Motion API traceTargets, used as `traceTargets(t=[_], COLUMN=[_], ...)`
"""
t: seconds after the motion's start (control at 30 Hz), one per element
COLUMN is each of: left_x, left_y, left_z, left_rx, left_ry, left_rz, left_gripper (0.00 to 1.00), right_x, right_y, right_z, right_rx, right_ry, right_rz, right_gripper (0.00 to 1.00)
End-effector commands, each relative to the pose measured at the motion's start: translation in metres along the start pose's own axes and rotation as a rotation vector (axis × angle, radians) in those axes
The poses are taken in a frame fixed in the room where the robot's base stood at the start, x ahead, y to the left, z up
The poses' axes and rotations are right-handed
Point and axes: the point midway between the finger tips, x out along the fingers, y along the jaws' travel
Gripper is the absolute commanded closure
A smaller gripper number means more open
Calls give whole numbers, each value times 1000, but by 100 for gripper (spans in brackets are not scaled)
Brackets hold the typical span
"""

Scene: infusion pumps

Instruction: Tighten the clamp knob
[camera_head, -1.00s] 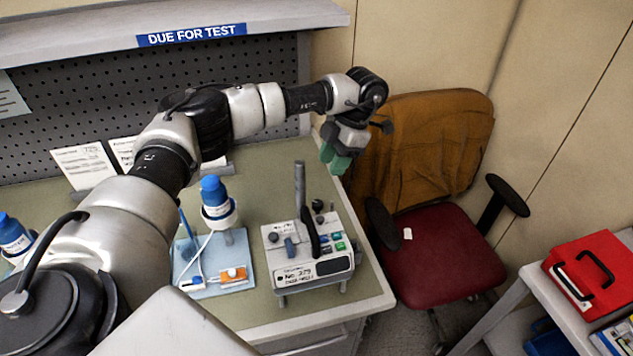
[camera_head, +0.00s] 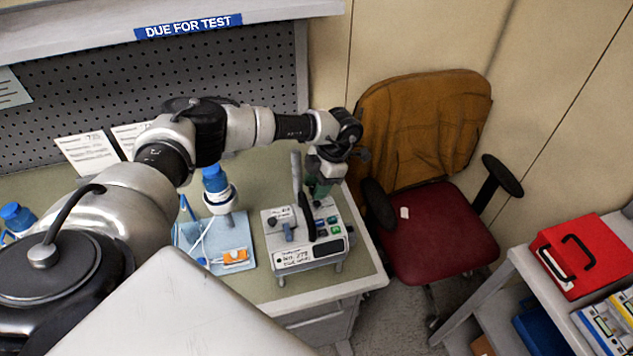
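The infusion pump (camera_head: 300,256) stands on the bench near its right end, with a white front, a grey display and a black handle (camera_head: 307,216). A grey upright pole (camera_head: 296,170) rises behind it. My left gripper (camera_head: 318,189), with greenish fingers, points down just right of the pole at the pump's back edge. The clamp knob is not clearly visible; the gripper covers the spot where a small dark knob showed earlier. I cannot tell whether the fingers touch it or are shut. My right gripper is not in view.
A red chair (camera_head: 437,232) stands right of the bench. A red case (camera_head: 585,254) sits on a side shelf.

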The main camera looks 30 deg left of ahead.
Motion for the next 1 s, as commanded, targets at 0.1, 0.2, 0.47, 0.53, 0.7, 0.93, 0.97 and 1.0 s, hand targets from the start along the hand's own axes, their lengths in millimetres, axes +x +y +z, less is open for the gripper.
traceTargets(t=[0.1,0.2,0.47,0.53,0.7,0.93,0.97,1.0], left_x=[0,0,0,0,0,1,1,1], left_y=[0,0,0,0,0,-1,-1,-1], left_z=[0,0,0,0,1,1,1,1], left_rx=[0,0,4,13,70,212,232,259], left_ry=[0,0,0,0,0,-1,-1,-1], left_rz=[0,0,2,6,30,90,99,109], left_gripper=[62,76,97,97,97,97,97,97], right_x=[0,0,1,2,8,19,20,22], right_y=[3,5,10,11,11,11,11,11], right_z=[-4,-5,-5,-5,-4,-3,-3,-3], right_rx=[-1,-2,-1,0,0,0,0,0], right_ry=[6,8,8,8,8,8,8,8], right_rz=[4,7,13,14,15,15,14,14], right_gripper=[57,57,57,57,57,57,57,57])
